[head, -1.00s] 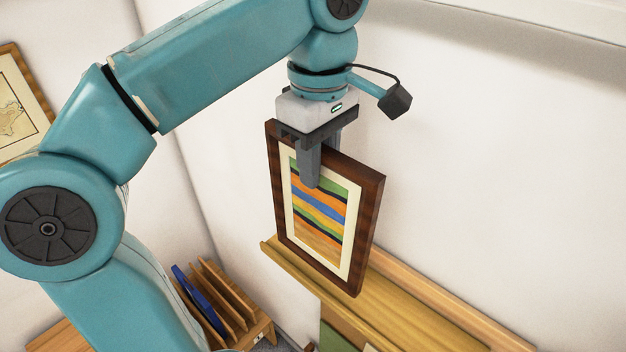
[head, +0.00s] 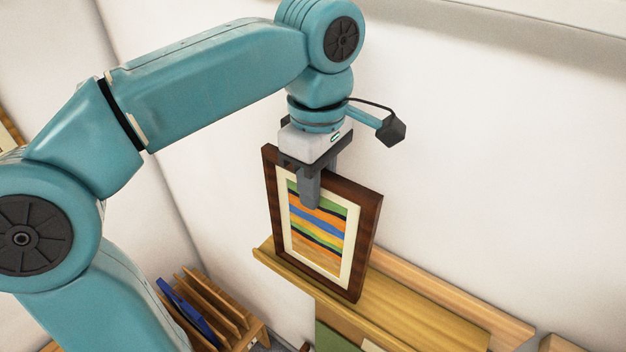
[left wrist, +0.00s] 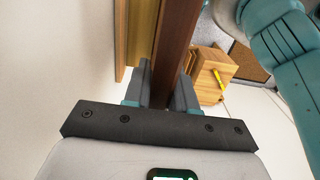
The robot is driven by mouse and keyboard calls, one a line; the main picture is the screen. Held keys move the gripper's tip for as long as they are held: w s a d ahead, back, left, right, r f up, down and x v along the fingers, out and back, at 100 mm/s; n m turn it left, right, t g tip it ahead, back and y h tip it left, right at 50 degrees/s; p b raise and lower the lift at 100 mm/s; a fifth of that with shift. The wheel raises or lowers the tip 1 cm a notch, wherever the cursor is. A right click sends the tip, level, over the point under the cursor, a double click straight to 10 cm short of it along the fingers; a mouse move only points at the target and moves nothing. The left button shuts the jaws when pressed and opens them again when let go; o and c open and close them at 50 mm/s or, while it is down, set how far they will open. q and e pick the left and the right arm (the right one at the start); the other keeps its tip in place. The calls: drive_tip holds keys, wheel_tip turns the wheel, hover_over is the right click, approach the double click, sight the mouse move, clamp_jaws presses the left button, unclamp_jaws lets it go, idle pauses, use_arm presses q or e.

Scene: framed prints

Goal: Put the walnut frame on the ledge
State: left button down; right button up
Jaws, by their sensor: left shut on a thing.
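The walnut frame (head: 367,243) is dark brown with a cream mat and a striped print. My left gripper (head: 311,195) is shut on its top edge and holds it upright. In the left wrist view the frame (left wrist: 178,40) runs away between the two fingers of the gripper (left wrist: 168,88). The wooden ledge (head: 420,312) is below and behind the frame in the head view. The frame's lower edge overlaps the ledge in the picture, and I cannot tell whether it touches. My right gripper is not in view.
A wooden rack (head: 222,306) with slats holds a blue thing (head: 187,308) at lower left. A green panel (head: 335,338) shows below the ledge. The ledge's right part is bare. The white wall (head: 480,170) stands behind it.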

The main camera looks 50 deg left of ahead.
use_arm(q)
drive_tip(key=shift+s+d+r, duration=0.15)
drive_tip(key=shift+s+d, duration=0.2)
drive_tip(key=shift+s, duration=0.05)
drive_tip(key=shift+d, duration=0.1)
drive_tip(key=c, duration=0.9)
unclamp_jaws()
drive_tip(key=shift+w+a+f, duration=0.25)
drive_tip(key=shift+w+f, duration=0.05)
drive_tip(key=shift+w, duration=0.1)
drive_tip(key=shift+s+d+r, duration=0.15)
drive_tip(key=shift+s+r, duration=0.05)
drive_tip(key=shift+s, duration=0.2)
wheel_tip(320, 180, up, 7)
drive_tip(key=shift+w+r, duration=0.1)
drive_tip(key=shift+r, duration=0.1)
drive_tip(key=shift+w+r, duration=0.1)
drive_tip(key=shift+w, duration=0.1)
drive_tip(key=shift+s, duration=0.2)
drive_tip(key=shift+w, duration=0.15)
